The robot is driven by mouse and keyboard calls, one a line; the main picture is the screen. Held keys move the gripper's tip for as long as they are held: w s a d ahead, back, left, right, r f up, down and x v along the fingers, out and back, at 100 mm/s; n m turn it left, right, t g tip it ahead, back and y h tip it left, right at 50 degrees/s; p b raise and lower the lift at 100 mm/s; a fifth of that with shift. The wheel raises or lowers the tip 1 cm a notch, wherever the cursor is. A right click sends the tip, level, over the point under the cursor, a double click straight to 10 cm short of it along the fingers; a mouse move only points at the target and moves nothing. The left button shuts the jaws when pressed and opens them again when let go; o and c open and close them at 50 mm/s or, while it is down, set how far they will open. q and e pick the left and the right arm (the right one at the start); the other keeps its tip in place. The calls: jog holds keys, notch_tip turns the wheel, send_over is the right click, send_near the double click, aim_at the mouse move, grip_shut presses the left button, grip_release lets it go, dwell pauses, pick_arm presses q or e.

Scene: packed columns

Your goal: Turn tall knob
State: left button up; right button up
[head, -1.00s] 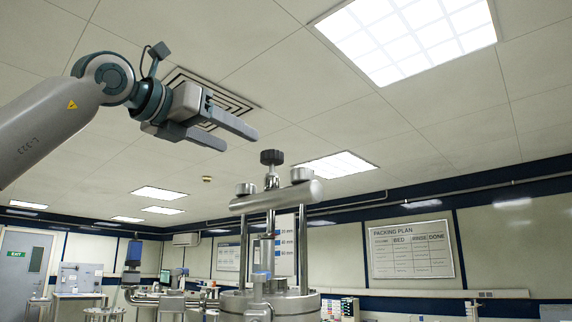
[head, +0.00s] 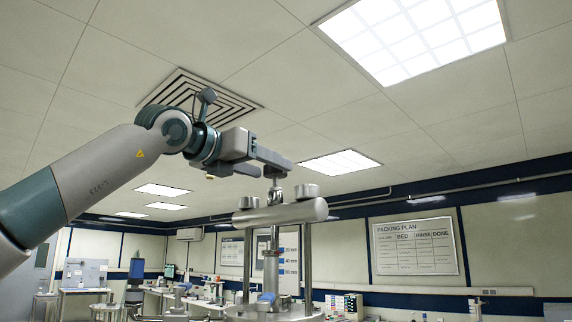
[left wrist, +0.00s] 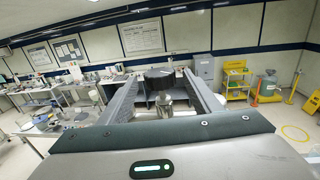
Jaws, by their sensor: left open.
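The tall knob is a black round cap, seen in the left wrist view (left wrist: 159,77), on top of a metal spindle (head: 275,192). The spindle rises from a steel crossbar (head: 280,213) on upright posts. My left gripper (head: 274,160) is at the knob's height, and its near finger mostly hides the knob in the head view. In the left wrist view my left gripper (left wrist: 159,80) is open, with one finger on each side of the knob. I cannot tell whether either finger touches it. My right gripper is not in view.
Two short metal caps, left (head: 248,202) and right (head: 306,191), stand on the crossbar beside the spindle. A packing plan board (head: 413,247) hangs on the back wall. Benches with lab gear stand behind. The space above the knob is free up to the ceiling.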

aim_at(286, 174)
pick_arm(q)
jog(key=p+x, duration=0.3)
jog(key=x, duration=0.3)
jog(key=shift+w+d+r, duration=0.1)
jog(key=shift+w+r, duration=0.05)
jog(key=shift+r, duration=0.05)
jog(key=shift+w+d+f+p, duration=0.15)
jog(key=shift+w+d+p, duration=0.2)
jog(key=shift+w+p, duration=0.15)
jog(key=shift+s, duration=0.1)
